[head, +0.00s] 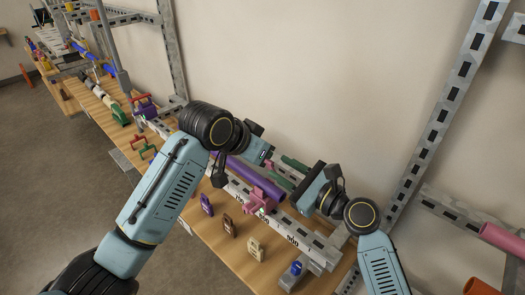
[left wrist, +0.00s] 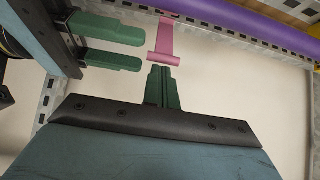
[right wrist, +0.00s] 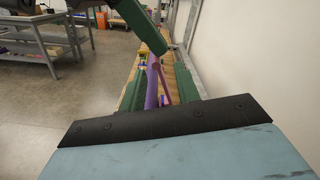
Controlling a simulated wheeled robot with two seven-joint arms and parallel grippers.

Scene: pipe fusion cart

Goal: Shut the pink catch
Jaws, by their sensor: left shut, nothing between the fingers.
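The pink catch (head: 258,204) sits on the grey rail beside the long purple pipe (head: 252,175). In the left wrist view its pink strip and crossbar (left wrist: 164,58) stick out from beside the pipe. My left gripper (head: 268,163) is above the pipe; its green fingers (left wrist: 162,70) are together and empty, with their tips just short of the crossbar. My right gripper (head: 289,172) is right of it, its two green fingers apart with nothing between them; they also show in the left wrist view (left wrist: 141,50). I cannot tell whether the catch touches a finger.
Purple, brown, cream and blue tags (head: 229,224) stand along the wooden bench (head: 225,245) in front of the rail. Slotted grey uprights (head: 440,110) and the wall close in behind. More coloured clamps (head: 145,108) are farther left. The two grippers are close together.

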